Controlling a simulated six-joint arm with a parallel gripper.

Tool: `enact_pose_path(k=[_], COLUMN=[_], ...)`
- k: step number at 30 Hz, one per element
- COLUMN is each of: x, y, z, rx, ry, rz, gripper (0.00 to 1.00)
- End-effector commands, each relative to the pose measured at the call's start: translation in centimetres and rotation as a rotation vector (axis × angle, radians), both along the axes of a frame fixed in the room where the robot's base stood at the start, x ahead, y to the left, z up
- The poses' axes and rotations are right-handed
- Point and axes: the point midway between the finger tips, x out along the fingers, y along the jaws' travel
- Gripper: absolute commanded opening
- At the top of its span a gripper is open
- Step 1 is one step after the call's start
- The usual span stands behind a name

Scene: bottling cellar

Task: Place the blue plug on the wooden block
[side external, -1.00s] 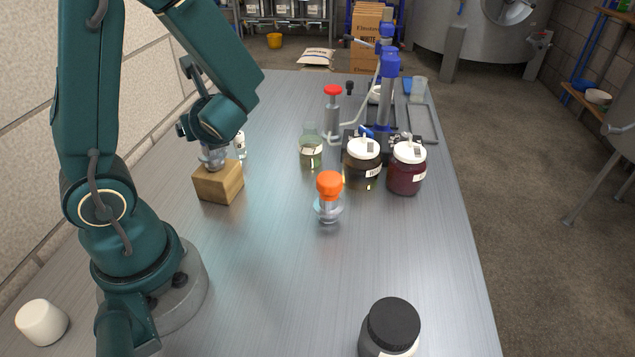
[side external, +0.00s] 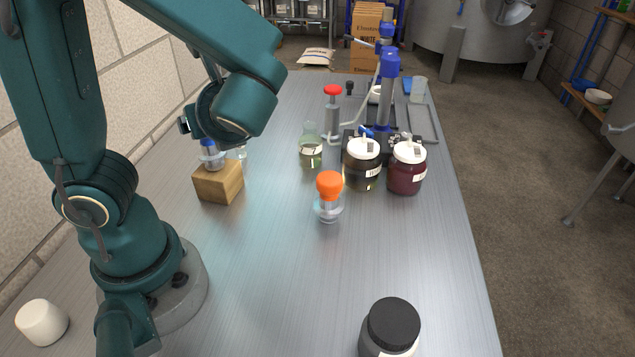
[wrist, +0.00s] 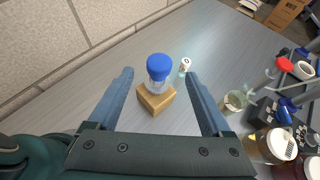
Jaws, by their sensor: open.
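The blue plug (wrist: 159,66) stands upright on the wooden block (wrist: 157,104) in the wrist view, its blue cap above a clear body. In the side external view the plug (side external: 210,155) is on top of the wooden block (side external: 218,184), its cap partly covered by my wrist. My gripper (wrist: 160,79) is open, its two blue fingers apart on either side of the plug and touching nothing that I can see. In the side view my wrist is just above and behind the block, and the fingers are mostly hidden.
An orange-capped plug (side external: 329,196) stands mid-table. Behind it are a small green-tinted jar (side external: 311,152), two white-lidded jars (side external: 362,163) (side external: 407,168) and a red-topped stand (side external: 332,112). A black-lidded jar (side external: 391,328) stands at the front.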

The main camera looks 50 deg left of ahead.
Motion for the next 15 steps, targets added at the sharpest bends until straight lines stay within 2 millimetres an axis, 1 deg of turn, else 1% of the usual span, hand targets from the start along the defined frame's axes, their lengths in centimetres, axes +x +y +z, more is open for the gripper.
enact_pose_path(k=[1, 5, 8, 11, 13, 15], x=[0.0, -0.2, -1.2, -2.8, -3.7, -4.1], y=[-0.4, -1.0, -1.3, -2.3, -3.8, -5.8], z=[0.2, 0.4, -0.2, -1.7, -2.8, -3.5], rx=[-0.001, -0.012, -0.093, -0.278, -0.45, -0.629], ry=[-0.001, -0.006, -0.063, -0.204, -0.35, -0.514], rz=[-0.005, 0.005, 0.073, 0.23, 0.39, 0.567], gripper=[0.83, 0.83, 0.83, 0.83, 0.83, 0.83])
